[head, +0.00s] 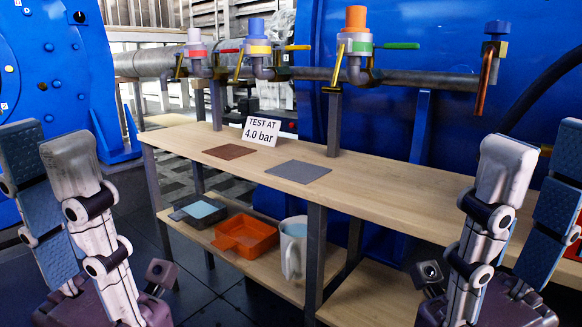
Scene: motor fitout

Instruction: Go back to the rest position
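My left gripper (44,160) stands upright at the lower left, its grey finger and blue-padded finger apart with nothing between them. My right gripper (537,165) stands upright at the lower right, also with its two fingers apart and empty. Both are in front of the wooden bench (390,197), one toward each side, and neither appears to touch anything.
A brown mat (228,151), a grey mat (298,171) and a "TEST AT 4.0 bar" sign (261,131) are on the bench. Valves line the pipe (430,80) behind. The lower shelf holds a blue-lined tray (198,211), an orange tray (245,238) and a mug (293,248).

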